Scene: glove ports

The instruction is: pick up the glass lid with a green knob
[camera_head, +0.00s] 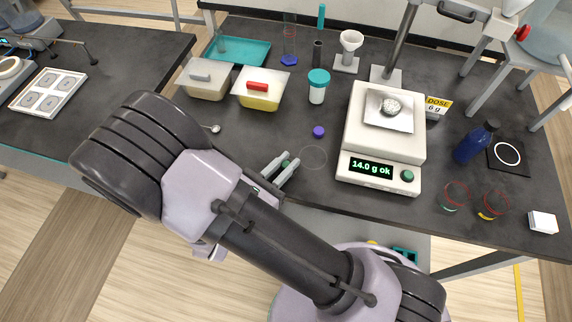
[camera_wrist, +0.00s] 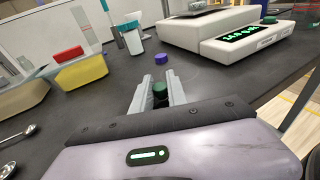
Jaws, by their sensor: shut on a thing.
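My gripper (camera_head: 281,169) is over the front part of the dark table, with its two pale fingers closed around a green knob (camera_head: 285,163). The knob also shows between the fingers in the wrist view (camera_wrist: 159,89). The clear glass of the glass lid under this knob cannot be made out in either view. Just right of the fingertips, a faint round outline (camera_head: 313,157) shows on the table; I cannot tell whether it is glass or a mark.
A purple cap (camera_head: 319,132) lies beyond the fingertips. A white scale (camera_head: 384,135) reading 14.0 g stands to the right. Tubs with a grey handle (camera_head: 205,80) and a red handle (camera_head: 262,89) stand behind left. A spoon (camera_head: 213,128) lies left. Two glasses (camera_head: 455,195) stand near the right edge.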

